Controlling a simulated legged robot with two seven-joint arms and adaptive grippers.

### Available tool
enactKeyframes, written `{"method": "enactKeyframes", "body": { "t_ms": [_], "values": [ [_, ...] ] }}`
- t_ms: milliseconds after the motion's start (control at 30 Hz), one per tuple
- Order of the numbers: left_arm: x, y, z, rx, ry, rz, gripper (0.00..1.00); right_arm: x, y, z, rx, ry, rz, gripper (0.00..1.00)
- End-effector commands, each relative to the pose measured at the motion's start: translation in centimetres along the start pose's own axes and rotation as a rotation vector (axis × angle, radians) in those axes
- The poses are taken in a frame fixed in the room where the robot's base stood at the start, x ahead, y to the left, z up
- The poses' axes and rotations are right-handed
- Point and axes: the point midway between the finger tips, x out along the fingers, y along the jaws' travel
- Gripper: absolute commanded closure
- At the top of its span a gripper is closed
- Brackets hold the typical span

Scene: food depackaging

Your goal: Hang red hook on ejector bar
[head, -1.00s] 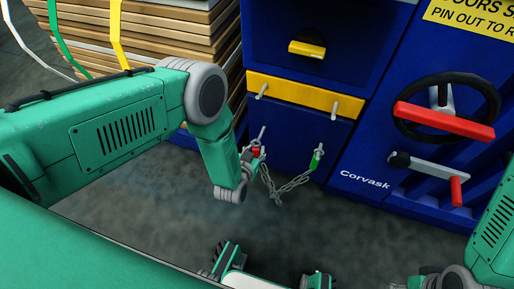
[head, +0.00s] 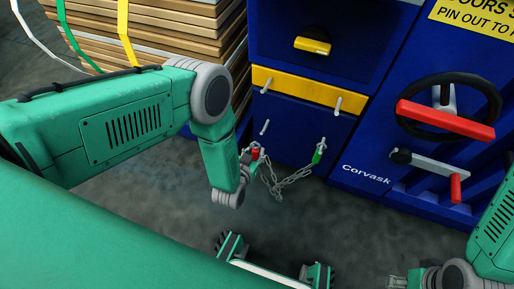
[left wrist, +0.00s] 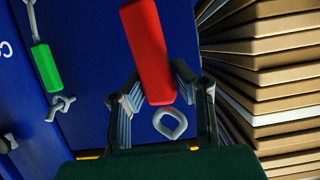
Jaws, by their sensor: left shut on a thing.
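My left gripper (head: 250,157) is shut on the red hook (head: 256,154), in front of the blue machine's lower panel. In the left wrist view, the red grip (left wrist: 148,45) lies between the fingers, with a grey metal ring (left wrist: 170,124) at its near end. A chain (head: 279,187) sags from the red hook to the green hook (head: 319,153), which hangs at the right lower peg (head: 322,141). The left lower peg (head: 265,127) looks bare. The yellow bar (head: 300,88), seemingly the ejector bar, is above with two grey pegs. My right gripper (head: 397,282) is only partly visible.
The blue machine has a yellow handle (head: 312,46), a black handwheel (head: 488,88) with a red bar, and a red-handled lever (head: 455,187) at right. A strapped stack of boards (head: 160,40) stands behind my left arm. The floor (head: 330,220) ahead is clear.

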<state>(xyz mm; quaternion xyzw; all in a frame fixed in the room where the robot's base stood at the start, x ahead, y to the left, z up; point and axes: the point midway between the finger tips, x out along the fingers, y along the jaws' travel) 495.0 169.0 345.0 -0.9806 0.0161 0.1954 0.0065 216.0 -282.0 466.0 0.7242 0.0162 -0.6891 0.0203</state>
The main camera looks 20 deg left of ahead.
Motion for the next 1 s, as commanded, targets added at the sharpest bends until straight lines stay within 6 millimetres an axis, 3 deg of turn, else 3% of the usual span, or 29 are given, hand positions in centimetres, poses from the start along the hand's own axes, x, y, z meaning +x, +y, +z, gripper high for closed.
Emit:
{"method": "enactKeyframes", "body": {
  "t_ms": [367, 1000],
  "values": [
    [-0.1, 0.0, -0.2, 0.000, 0.001, 0.000, 1.00, -0.2, 0.0, 0.0, 0.000, 0.000, 0.000, 0.60],
    [-2.1, 0.0, -5.0, 0.000, 0.000, 0.000, 1.00, -4.8, 0.0, -0.3, 0.000, 0.000, 0.000, 0.60]
  ]
}}
